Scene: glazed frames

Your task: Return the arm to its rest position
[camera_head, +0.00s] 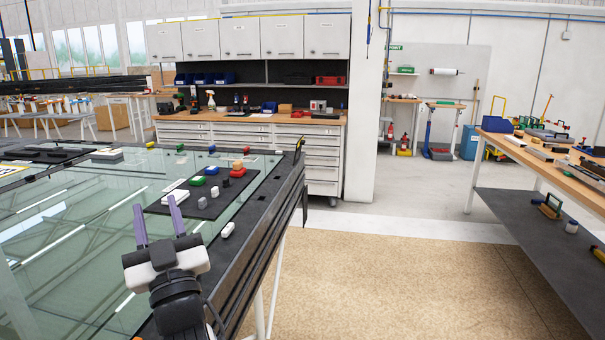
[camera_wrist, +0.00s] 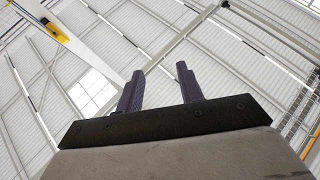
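My gripper (camera_head: 158,219) is at the lower left of the head view, above the near part of the glass-topped table (camera_head: 75,215). Its two purple fingers stand apart with nothing between them. In the wrist view my gripper (camera_wrist: 160,88) points up toward the white ceiling, and the gap between the fingers is empty. It touches no object that I can see. The lower part of my arm is cut off by the bottom edge of the head view.
A dark mat (camera_head: 158,208) with several small coloured blocks lies on the table beyond my gripper. A workbench (camera_head: 570,176) with tools stands at the right. The brown floor (camera_head: 390,285) between is clear.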

